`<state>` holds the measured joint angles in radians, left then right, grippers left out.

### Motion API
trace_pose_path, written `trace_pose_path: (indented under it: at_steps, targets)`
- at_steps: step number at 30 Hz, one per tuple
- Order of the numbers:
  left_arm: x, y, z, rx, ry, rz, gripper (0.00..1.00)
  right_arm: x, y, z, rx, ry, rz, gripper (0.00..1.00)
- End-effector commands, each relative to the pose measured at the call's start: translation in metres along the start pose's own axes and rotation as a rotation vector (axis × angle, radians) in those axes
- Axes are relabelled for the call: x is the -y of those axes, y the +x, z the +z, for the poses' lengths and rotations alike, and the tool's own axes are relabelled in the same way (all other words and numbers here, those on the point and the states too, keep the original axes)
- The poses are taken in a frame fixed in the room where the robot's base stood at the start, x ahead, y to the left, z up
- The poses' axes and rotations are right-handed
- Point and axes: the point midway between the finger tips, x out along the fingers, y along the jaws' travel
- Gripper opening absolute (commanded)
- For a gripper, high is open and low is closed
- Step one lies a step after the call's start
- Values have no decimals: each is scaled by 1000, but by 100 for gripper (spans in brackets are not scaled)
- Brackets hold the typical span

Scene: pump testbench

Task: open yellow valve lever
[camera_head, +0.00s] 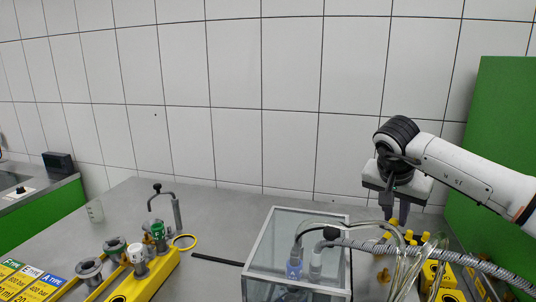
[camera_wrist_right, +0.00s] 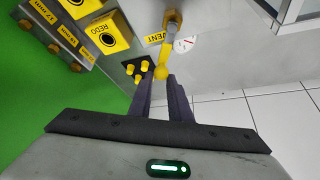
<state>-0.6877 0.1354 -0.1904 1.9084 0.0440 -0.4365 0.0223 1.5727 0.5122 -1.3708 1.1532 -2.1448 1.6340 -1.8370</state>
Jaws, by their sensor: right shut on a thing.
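The yellow valve lever (camera_wrist_right: 165,54) shows in the right wrist view, hanging from a brass fitting (camera_wrist_right: 172,18) and ending in a round yellow tip. My right gripper (camera_wrist_right: 161,82) has its two dark fingers on either side of that tip and is shut on it. In the head view my right gripper (camera_head: 396,214) points down at the right, behind the yellow parts on the bench. The lever itself cannot be made out clearly there. My left gripper is not in view.
A clear box (camera_head: 272,246) with hoses stands left of the arm. A green panel (camera_head: 497,150) rises at the right.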

Motion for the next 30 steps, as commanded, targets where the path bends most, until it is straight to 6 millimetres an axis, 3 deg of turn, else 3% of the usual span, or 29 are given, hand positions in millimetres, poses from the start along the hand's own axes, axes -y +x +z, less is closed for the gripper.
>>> trace_pose_path:
  at_steps: [3,14,30]
  targets:
    - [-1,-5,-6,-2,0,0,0,9,-1,5,10,-8,-3,9]
    - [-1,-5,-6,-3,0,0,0,9,1,6,10,-8,0,9]
    - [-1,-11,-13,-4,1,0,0,26,0,6,6,-5,0,9]
